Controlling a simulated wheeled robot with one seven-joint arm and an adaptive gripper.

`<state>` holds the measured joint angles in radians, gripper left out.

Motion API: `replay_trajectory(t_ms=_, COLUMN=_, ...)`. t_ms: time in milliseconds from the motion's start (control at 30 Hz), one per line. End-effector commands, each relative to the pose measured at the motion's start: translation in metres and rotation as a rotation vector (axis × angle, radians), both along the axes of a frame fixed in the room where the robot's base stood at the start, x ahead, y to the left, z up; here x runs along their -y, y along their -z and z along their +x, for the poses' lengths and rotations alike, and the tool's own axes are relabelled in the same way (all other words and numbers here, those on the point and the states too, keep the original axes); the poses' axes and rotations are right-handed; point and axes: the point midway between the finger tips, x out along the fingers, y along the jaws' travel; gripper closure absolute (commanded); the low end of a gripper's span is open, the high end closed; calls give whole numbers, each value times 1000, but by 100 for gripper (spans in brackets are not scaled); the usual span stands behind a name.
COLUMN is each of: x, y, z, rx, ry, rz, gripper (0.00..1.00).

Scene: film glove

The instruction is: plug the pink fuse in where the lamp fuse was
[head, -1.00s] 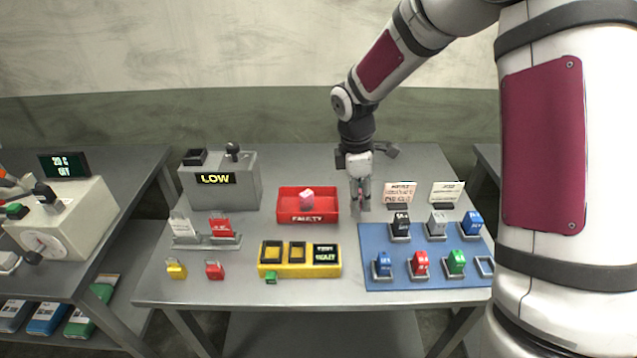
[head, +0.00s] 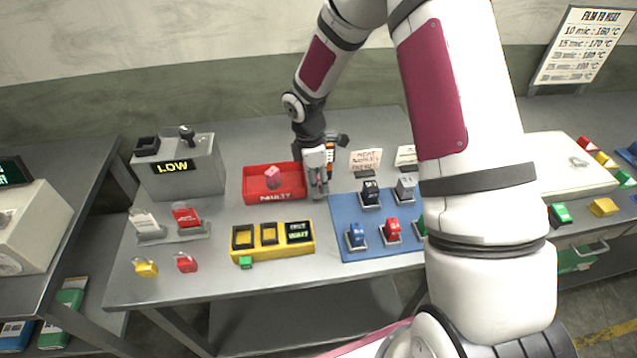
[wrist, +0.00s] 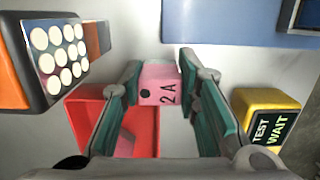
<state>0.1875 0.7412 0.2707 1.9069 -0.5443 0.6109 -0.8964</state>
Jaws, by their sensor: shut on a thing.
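My gripper (head: 318,193) is low beside the right end of the red FAULTY tray (head: 252,193). In the wrist view its fingers (wrist: 160,88) are shut on a pink fuse (wrist: 160,84) marked 2A. Another pink block (head: 272,172) lies in the tray. The blue board (head: 350,212) is to the right of my gripper. My arm hides the board's right part, and I cannot tell which socket was the lamp's.
A grey LOW box (head: 180,165) stands back left. Yellow (head: 146,267) and red (head: 186,262) padlocks lie front left. An orange device with white buttons (wrist: 60,58) is near my gripper.

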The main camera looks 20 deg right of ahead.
Motion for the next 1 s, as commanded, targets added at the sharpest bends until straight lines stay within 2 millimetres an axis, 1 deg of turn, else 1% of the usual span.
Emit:
replay_trajectory(t_ms=33, x=0, y=7, z=-2, rx=-3, ry=-2, rz=0, gripper=99)
replay_trajectory(t_ms=100, x=0, y=12, z=-1, rx=0, ry=-1, rz=0, gripper=99)
replay_trajectory(t_ms=333, x=0, y=12, z=0, rx=1, ry=0, rz=0, gripper=99)
replay_trajectory(t_ms=467, x=0, y=16, z=0, rx=0, ry=-1, rz=-1, gripper=99)
replay_trajectory(t_ms=500, x=0, y=15, z=0, rx=0, ry=0, rz=0, gripper=62)
replay_trajectory(t_ms=533, x=0, y=15, z=0, rx=0, ry=0, rz=0, gripper=55)
replay_trajectory(t_ms=567, x=0, y=15, z=0, rx=0, ry=0, rz=0, gripper=51)
replay_trajectory(t_ms=867, x=0, y=14, z=0, rx=1, ry=0, rz=0, gripper=51)
replay_trajectory(t_ms=1000, x=-1, y=5, z=1, rx=3, ry=1, rz=-1, gripper=51)
